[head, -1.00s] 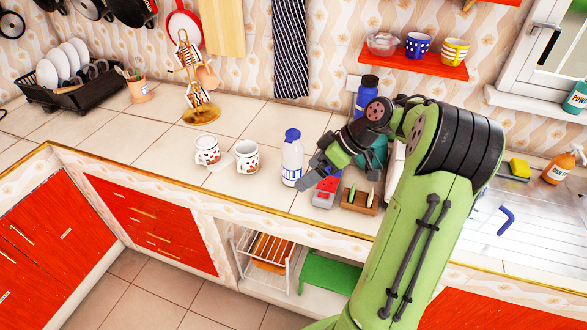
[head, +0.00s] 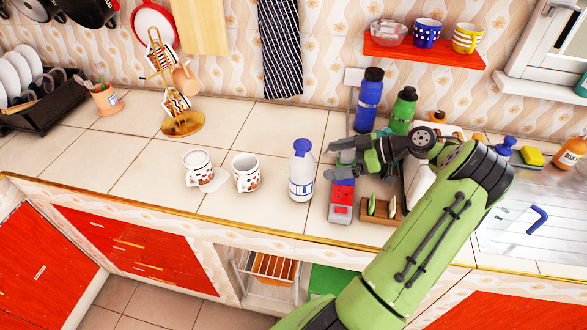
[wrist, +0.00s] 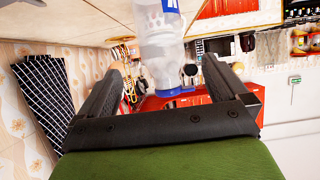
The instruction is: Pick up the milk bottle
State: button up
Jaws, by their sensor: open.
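The milk bottle (head: 302,172) is white with a blue cap and label, standing upright on the tiled counter. My gripper (head: 336,157) is just to its right, at about the height of its upper part, with its fingers pointing left toward it. In the wrist view the bottle (wrist: 162,45) appears upside down, cap low, between the two fingers of my open gripper (wrist: 164,72). The jaws hold nothing. Whether the fingertips are level with the bottle or still short of it is hard to tell; a small gap shows in the head view.
Two patterned mugs (head: 246,173) stand left of the bottle. A red and grey object (head: 341,203) and a wooden holder (head: 380,209) sit below and right of my gripper. A blue bottle (head: 368,100) and a green bottle (head: 403,110) stand behind. The counter's front edge is near.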

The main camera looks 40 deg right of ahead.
aim_at(302, 166)
jog(key=b+x, duration=0.1)
jog(key=x, duration=0.9)
jog(key=shift+a, duration=0.15)
jog(key=shift+c, duration=0.5)
jog(key=shift+r, duration=0.1)
jog(key=c, duration=1.2)
